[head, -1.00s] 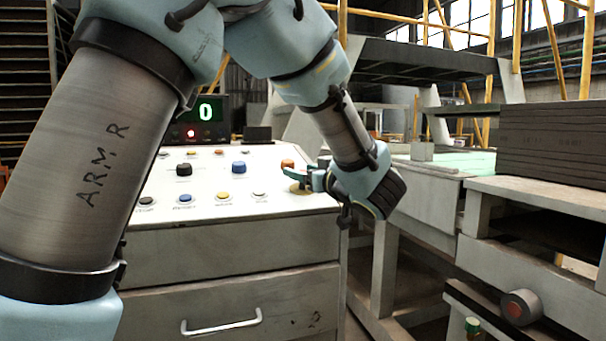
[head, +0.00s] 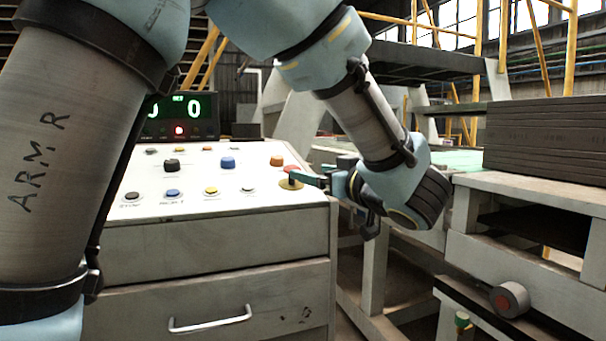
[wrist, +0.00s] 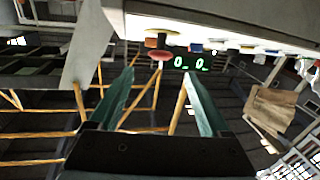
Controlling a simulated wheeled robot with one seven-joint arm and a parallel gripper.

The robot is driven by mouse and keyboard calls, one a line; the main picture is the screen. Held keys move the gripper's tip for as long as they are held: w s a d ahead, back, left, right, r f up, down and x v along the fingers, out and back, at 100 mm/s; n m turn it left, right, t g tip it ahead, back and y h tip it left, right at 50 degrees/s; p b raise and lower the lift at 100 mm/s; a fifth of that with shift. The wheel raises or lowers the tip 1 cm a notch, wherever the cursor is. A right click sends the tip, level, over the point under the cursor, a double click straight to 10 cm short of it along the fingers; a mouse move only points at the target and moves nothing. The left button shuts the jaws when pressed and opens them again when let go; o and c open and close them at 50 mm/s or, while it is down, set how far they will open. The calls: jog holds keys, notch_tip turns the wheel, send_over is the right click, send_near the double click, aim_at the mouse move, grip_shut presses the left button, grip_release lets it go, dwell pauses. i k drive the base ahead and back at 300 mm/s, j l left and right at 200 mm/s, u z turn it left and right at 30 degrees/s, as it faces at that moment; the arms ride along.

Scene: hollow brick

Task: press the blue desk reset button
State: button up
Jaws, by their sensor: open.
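The blue button (head: 173,193) with a label below it sits in the front row of the white sloped desk panel (head: 140,183), between a black and a yellow button. A larger blue knob (head: 228,162) stands behind, in the row further back. My gripper (head: 308,178) is open and empty at the panel's right edge, close to the red mushroom button with a yellow base (head: 290,184), which it partly hides. In the wrist view my green fingers (wrist: 158,74) are spread apart, with the desk edge above. A small blue shape there is too unclear to identify.
A black display (head: 178,117) with green digits stands behind the panel. A black knob (head: 172,165) and an orange knob (head: 277,160) flank the larger blue one. A bench with stacked dark boards (head: 545,140) stands to the right. Space above the front row looks clear.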

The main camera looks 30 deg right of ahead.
aim_at(172, 192)
jog(key=k+j, duration=0.2)
jog(key=j, duration=0.2)
jog(key=k+j, duration=0.45)
jog(key=j, duration=0.3)
